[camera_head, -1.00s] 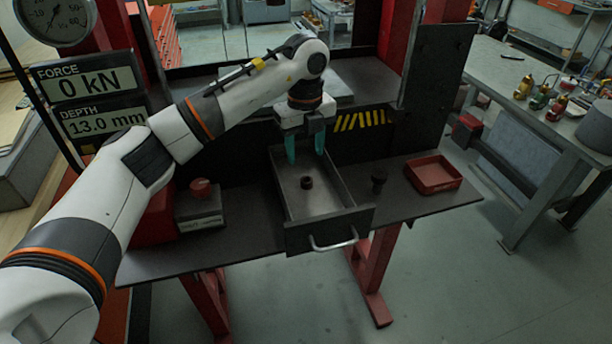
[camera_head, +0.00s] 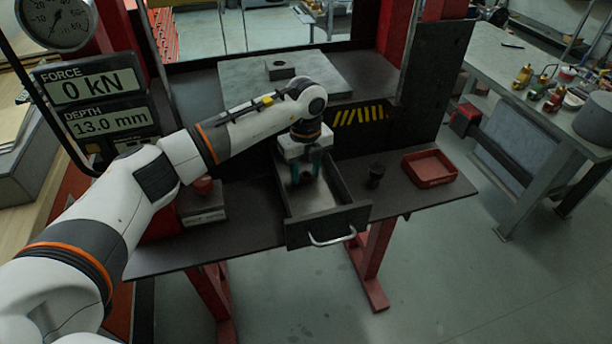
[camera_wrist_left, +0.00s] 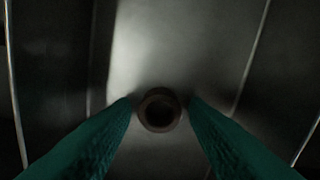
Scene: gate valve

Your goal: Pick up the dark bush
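The dark bush (camera_wrist_left: 159,110) is a small brownish-black ring with an open bore, in the metal drawer (camera_head: 326,222). In the left wrist view it sits between the two teal fingertips. My left gripper (camera_head: 305,176) points down into the drawer over the bush, its fingers spread to either side with what look like narrow gaps. Whether a fingertip touches the bush is hard to tell. In the head view the bush is mostly hidden by the fingers. My right gripper is not in view.
The drawer walls stand close around the gripper. A dark plug-like part (camera_head: 375,176) and a red tray (camera_head: 430,168) are on the bench at right. A box with a red button (camera_head: 203,200) is at left. A grey plate (camera_head: 235,77) carrying a small block (camera_head: 280,69) lies behind.

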